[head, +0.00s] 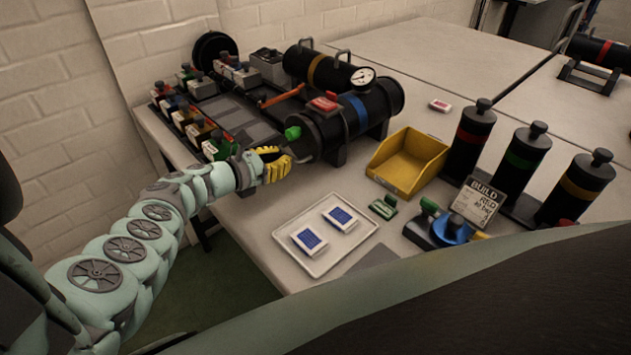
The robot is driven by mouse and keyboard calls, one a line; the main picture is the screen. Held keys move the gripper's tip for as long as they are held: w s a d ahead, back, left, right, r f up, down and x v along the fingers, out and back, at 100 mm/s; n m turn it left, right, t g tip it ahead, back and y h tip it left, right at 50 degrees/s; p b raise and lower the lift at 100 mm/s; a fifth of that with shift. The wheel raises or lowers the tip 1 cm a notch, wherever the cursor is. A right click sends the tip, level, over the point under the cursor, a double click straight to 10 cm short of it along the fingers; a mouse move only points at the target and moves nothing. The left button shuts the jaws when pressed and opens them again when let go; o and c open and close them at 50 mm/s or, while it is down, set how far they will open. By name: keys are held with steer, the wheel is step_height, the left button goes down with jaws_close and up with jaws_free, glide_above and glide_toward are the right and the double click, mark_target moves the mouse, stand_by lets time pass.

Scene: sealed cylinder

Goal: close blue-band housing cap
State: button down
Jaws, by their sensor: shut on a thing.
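The blue-band housing (385,92) is a black cylinder lying on its side, with a blue band (354,112) around it and a pressure gauge (362,76) on top. Its cap (303,131) is at the near left end, a dark round face partly hidden by my gripper. A green knob (292,133) shows at the cap's upper left edge. My gripper (284,167), with yellow ribbed fingers, is at the front of the cap and shut on what looks like its handle. The fingers hide the grip. I cannot tell whether the cap sits flush.
An orange-band cylinder (330,72) lies behind, with a round black lid (214,50) standing open at its left. A yellow bin (408,162) and a white tray (318,262) with blue-and-white packs stand to the right and front. Several upright black cylinders stand right.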

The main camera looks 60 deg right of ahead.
steer(key=shift+s+d, duration=0.2)
steer(key=shift+d, duration=0.45)
steer(key=shift+a+r+p, duration=0.15)
steer(key=shift+r+p, duration=0.1)
steer(key=shift+p, duration=0.05)
steer(key=p+v, duration=0.2)
steer(key=v, duration=0.1)
steer(key=p+v, duration=0.3)
steer(key=v, duration=0.1)
steer(key=shift+w, duration=0.25)
steer(key=shift+f+p+v, duration=0.15)
steer(key=shift+p+v, duration=0.1)
steer(key=shift+v, duration=1.4)
steer(key=shift+f+p+v, duration=0.15)
steer(key=shift+p+v, duration=0.05)
steer(key=shift+v, duration=1.5)
steer(key=shift+s+a, duration=0.1)
